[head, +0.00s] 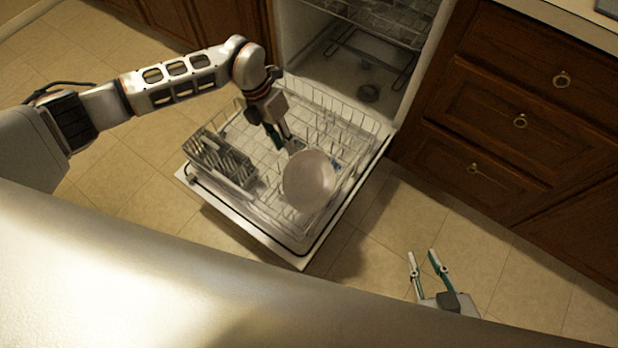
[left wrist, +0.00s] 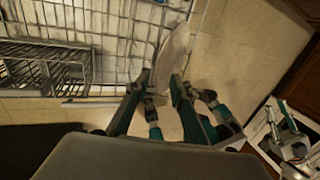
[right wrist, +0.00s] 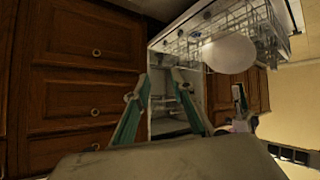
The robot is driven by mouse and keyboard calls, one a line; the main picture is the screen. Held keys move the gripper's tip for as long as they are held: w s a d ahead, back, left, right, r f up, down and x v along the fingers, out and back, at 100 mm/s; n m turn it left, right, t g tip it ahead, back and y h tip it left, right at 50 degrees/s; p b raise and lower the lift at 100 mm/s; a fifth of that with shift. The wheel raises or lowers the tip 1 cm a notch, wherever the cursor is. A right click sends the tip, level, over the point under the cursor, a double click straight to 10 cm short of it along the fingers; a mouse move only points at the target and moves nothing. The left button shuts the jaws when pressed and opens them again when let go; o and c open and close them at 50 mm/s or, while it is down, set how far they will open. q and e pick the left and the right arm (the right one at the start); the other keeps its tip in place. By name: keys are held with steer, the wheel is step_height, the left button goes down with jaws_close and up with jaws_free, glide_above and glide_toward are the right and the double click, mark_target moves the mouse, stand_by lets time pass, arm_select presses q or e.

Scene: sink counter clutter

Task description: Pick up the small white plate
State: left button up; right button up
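The small white plate (head: 308,182) is over the front right part of the pulled-out dishwasher rack in the head view. It looks tilted, and in the left wrist view the plate (left wrist: 174,52) shows nearly edge-on. My left gripper (head: 290,147) is at the plate's far rim. Its fingers are apart, with the rim between or just beyond the fingertips; contact cannot be made out. The plate (right wrist: 230,54) also shows pale and round in the right wrist view. My right gripper (head: 421,254) is open and empty, low at the right, away from the rack.
The dishwasher rack (head: 262,205) sits on the lowered door, with a grey cutlery basket (head: 220,160) at its left. Wooden drawers (head: 510,120) stand to the right. The tiled floor (head: 385,225) between rack and right gripper is clear.

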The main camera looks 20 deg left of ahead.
mark_target(292, 162)
arm_select(q)
steer(key=x, duration=0.2)
steer(key=b+x, duration=0.1)
steer(key=x, duration=0.1)
steer(key=b+x, duration=0.1)
steer(key=x, duration=0.1)
steer(key=shift+s+a+f, duration=0.2)
steer(key=shift+s+a, duration=0.05)
steer(key=shift+a, duration=0.05)
steer(key=shift+w+d+f, duration=0.1)
steer(key=shift+d+f, duration=0.15)
steer(key=shift+f, duration=0.45)
steer(key=shift+r, duration=0.1)
jaws_close()
arm_select(e)
steer(key=shift+a, duration=0.65)
